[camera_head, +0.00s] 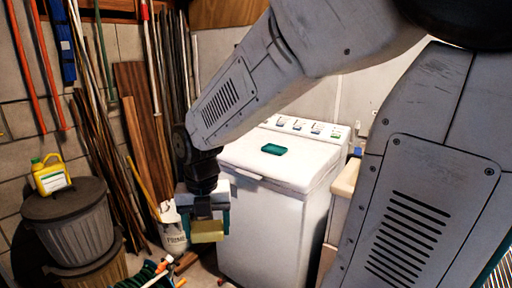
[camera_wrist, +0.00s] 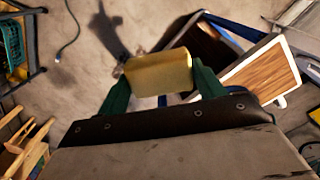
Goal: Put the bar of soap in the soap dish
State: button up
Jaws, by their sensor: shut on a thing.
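The bar of soap (camera_head: 207,231) is a yellow block held in my gripper (camera_head: 208,224), in front of the washing machine's left side in the head view. In the wrist view the soap (camera_wrist: 158,73) sits between the two green fingers of my gripper (camera_wrist: 160,88), which are shut on it. The soap is held in the air, above the floor. A small dark green dish (camera_head: 273,149), which looks like the soap dish, lies on top of the white washing machine (camera_head: 275,215), behind and to the right of my gripper. The dish does not show in the wrist view.
The machine's lid around the dish is clear. A grey bin (camera_head: 66,218) bearing a yellow jug (camera_head: 50,174) stands at the left. Long poles and boards lean on the back wall. A white bucket (camera_head: 172,232) stands behind my gripper. A counter (camera_head: 346,180) adjoins the machine's right side.

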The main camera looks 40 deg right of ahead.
aim_at(274, 150)
jog(key=z, duration=0.4)
jog(key=i, duration=1)
jog(key=z, duration=1.05)
jog(key=i, duration=0.3)
jog(key=z, duration=0.05)
